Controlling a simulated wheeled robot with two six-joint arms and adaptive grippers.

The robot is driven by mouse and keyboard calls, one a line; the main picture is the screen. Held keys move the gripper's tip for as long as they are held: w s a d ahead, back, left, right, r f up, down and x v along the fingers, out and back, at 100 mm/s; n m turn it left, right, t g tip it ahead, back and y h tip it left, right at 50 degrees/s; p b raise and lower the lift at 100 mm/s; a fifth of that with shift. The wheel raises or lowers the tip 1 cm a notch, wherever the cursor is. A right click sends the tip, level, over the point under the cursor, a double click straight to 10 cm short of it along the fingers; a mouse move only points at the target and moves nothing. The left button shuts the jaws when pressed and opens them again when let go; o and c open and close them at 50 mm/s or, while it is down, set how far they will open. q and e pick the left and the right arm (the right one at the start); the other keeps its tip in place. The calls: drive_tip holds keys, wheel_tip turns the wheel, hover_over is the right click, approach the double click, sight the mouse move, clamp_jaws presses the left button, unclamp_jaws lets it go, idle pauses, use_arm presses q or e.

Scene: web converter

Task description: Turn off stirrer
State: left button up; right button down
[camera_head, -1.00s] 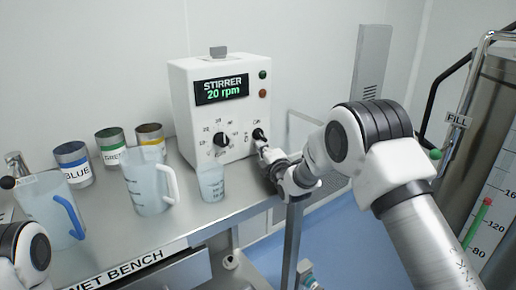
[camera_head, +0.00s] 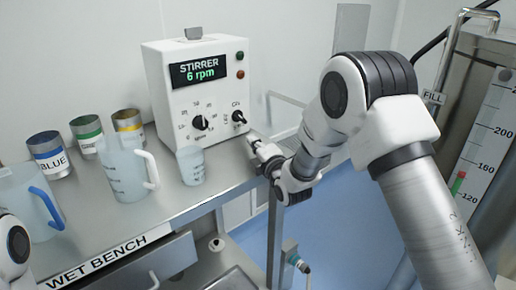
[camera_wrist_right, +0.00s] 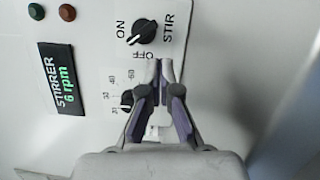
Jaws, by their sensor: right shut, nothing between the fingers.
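The stirrer control box (camera_head: 163,105) is white and stands on the wet bench. Its display (camera_head: 194,71) reads 6 rpm; it also shows in the right wrist view (camera_wrist_right: 61,78). The black ON/OFF switch knob (camera_head: 239,117) is on the box's right side, and in the right wrist view (camera_wrist_right: 143,32) it shows with ON, OFF and STIR labels. The black speed dial (camera_head: 200,122) is left of it. My right gripper (camera_head: 250,139) is shut and empty, just below the switch; in the right wrist view its tips (camera_wrist_right: 163,62) are apart from the knob. My left gripper is out of view.
A small clear beaker (camera_head: 191,166) stands in front of the box. Two jugs and several labelled cans (camera_head: 48,155) are on the left of the bench. A tank with a level scale (camera_head: 490,150) stands at the right.

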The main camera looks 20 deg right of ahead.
drive_tip(key=s, duration=0.4)
drive_tip(key=shift+d+f, duration=0.1)
drive_tip(key=shift+d, duration=0.1)
